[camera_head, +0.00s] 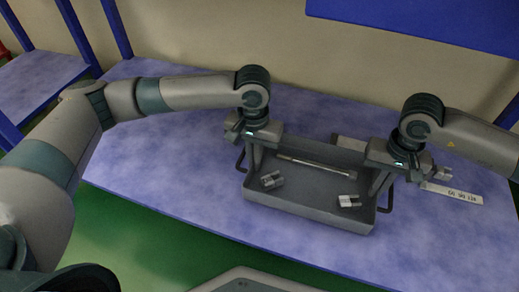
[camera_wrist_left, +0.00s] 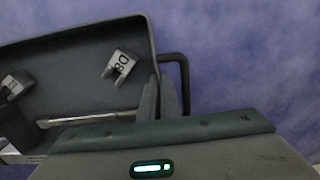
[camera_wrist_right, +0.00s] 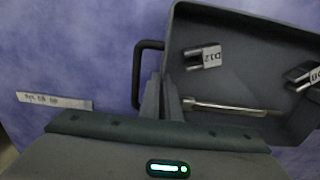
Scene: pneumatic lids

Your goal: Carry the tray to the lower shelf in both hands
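The grey open tray (camera_head: 262,200) is on the blue surface, with a dark loop handle at each end. It holds a long metal rod (camera_head: 315,164) and two pale forked pieces, one marked D8 (camera_wrist_left: 120,66) and one marked D12 (camera_wrist_right: 202,57). My left gripper (camera_head: 249,158) is at the tray's left end. In the left wrist view its fingers (camera_wrist_left: 159,97) are close together around the end wall, inside the handle (camera_wrist_left: 184,80). My right gripper (camera_head: 379,186) is at the right end, its fingers (camera_wrist_right: 164,97) likewise around that wall, beside the handle (camera_wrist_right: 138,75).
A white printed label strip (camera_head: 453,193) lies right of the tray. A pale flat item (camera_head: 348,143) shows partly behind the tray. A blue panel (camera_head: 420,22) hangs at the upper right. Blue posts (camera_head: 118,28) stand at the left. The surface left of the tray is clear.

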